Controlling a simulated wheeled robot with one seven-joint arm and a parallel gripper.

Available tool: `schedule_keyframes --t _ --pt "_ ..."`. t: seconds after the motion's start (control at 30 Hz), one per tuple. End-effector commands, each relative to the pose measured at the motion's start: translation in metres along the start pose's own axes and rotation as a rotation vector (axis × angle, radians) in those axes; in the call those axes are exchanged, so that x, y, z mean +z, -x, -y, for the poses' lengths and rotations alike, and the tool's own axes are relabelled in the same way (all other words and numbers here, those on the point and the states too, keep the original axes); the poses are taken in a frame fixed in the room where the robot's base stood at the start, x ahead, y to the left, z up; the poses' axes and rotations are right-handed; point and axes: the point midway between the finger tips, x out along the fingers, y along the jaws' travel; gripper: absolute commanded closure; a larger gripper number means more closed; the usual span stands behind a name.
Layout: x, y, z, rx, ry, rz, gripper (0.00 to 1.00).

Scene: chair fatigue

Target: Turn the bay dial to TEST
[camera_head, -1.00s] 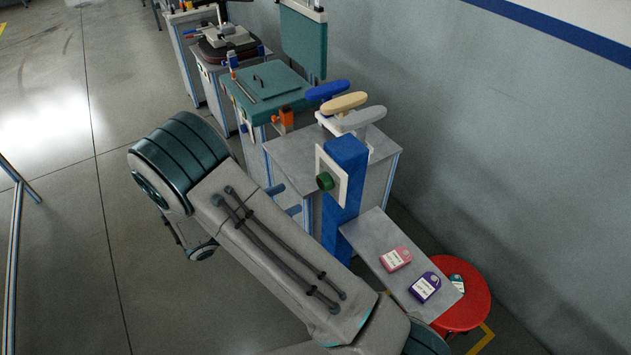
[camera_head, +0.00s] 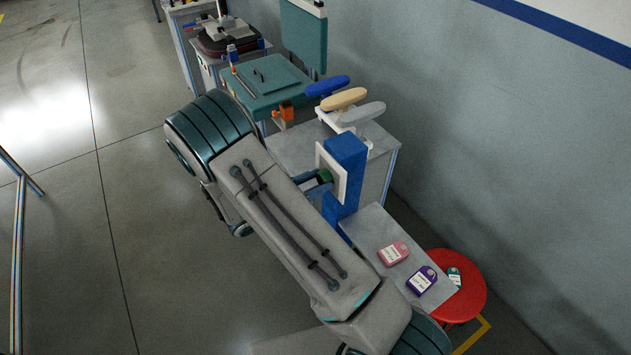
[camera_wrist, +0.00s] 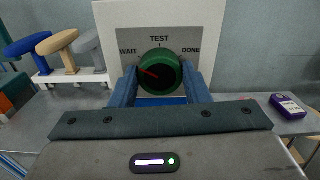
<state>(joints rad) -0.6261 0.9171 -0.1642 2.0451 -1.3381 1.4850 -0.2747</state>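The bay dial (camera_wrist: 160,72) is a round green knob on a grey plate marked WAIT, TEST and DONE. In the wrist view its red pointer is turned to the upper left, towards WAIT. In the head view the dial (camera_head: 326,176) shows partly, on the white panel of a blue post. My gripper (camera_wrist: 160,85) faces the dial, with one blue finger close to its left side and one close to its right. The fingers are apart around the dial; I cannot tell whether they touch it.
The blue post (camera_head: 347,165) stands beside a grey cabinet with blue, tan and grey armrests (camera_head: 344,99). A grey shelf (camera_head: 371,232) holds a pink tag (camera_head: 393,253) and a purple tag (camera_head: 422,280). A red stool (camera_head: 467,292) stands right of it.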

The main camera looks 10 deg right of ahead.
Motion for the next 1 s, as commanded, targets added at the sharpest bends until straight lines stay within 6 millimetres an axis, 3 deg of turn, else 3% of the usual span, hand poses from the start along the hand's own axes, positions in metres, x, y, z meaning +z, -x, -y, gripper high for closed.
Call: schedule_keyframes --t 0.47,1.0 --pt "-0.0021 0.0005 -0.0002 0.001 -0.06 0.0 0.8" --pt "-0.0059 0.0011 0.0004 0.002 -0.502 -0.001 0.8"
